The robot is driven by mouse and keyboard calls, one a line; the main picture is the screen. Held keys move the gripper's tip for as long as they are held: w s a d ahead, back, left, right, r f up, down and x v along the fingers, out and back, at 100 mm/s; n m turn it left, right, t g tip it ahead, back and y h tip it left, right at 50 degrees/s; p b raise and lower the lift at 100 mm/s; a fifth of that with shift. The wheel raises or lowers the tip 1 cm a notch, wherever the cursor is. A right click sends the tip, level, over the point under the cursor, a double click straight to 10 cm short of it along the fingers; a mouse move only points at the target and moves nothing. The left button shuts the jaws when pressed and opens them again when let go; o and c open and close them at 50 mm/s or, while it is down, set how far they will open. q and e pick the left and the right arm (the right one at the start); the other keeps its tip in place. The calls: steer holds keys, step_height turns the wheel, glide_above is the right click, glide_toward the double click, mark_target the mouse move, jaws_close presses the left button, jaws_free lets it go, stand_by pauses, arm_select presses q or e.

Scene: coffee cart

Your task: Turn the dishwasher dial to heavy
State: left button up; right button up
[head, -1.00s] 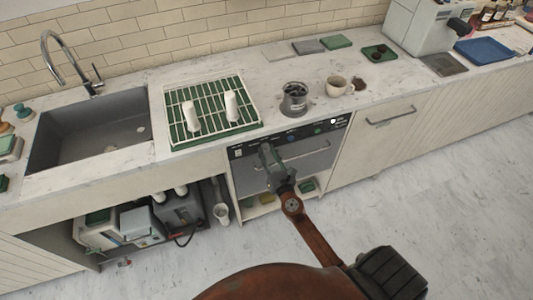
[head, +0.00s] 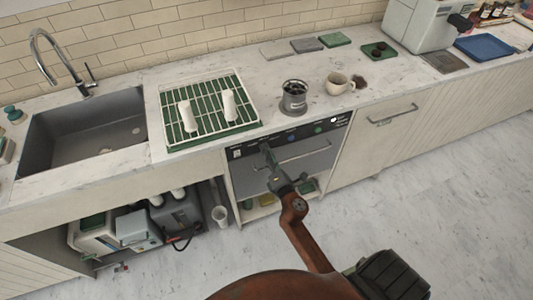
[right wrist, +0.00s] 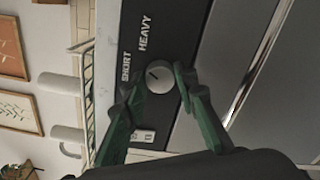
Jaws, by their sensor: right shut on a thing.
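The dishwasher (head: 302,158) is under the counter, with a dark control panel along its top edge. In the right wrist view its round grey dial (right wrist: 159,77) sits beside the printed words SHORT (right wrist: 126,67) and HEAVY (right wrist: 145,33). A dark mark on the dial points to the upper left, toward the labels; I cannot tell exactly which one. My right gripper (right wrist: 157,84) has its green fingers shut on the dial, one on each side. In the head view this gripper (head: 266,150) reaches the panel and hides the dial. My left gripper is not in view.
The dishwasher handle (head: 305,153) sticks out just below the panel. The floor at right is clear.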

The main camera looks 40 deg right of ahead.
steer(key=m, duration=0.2)
steer(key=shift+m, duration=0.4)
steer(key=shift+m+p, duration=0.3)
steer(key=shift+m, duration=1.2)
steer(key=o, duration=1.1)
steer(key=shift+o, duration=0.2)
